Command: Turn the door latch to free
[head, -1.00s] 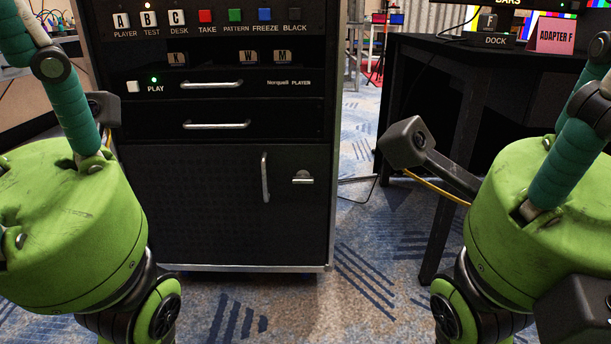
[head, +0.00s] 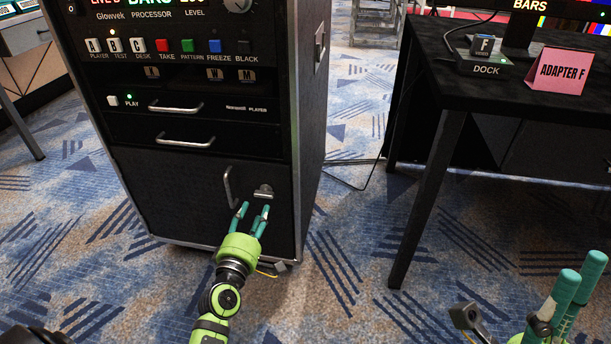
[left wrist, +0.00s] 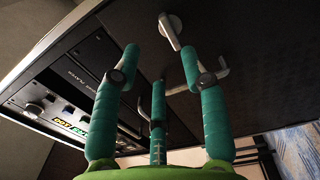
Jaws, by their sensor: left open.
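The door latch (head: 263,191) is a small silver turn-handle on the black lower door (head: 185,185) of the equipment rack. Its lever lies roughly level in the head view. It also shows in the left wrist view (left wrist: 170,31), just beyond the fingertips. My left gripper (head: 254,211) has teal fingers and a green palm. It is open, just below and in front of the latch, with its fingers spread and nothing between them. Contact cannot be told. My right gripper (head: 577,280) is partly cut off at the lower right; its opening is unclear.
A silver door pull (head: 229,187) stands upright just left of the latch, close to my left fingers. Drawers with bar handles (head: 185,140) are above. A black table (head: 455,100) with a dock (head: 484,65) and a pink card (head: 560,70) stands right. Carpet between is mostly clear.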

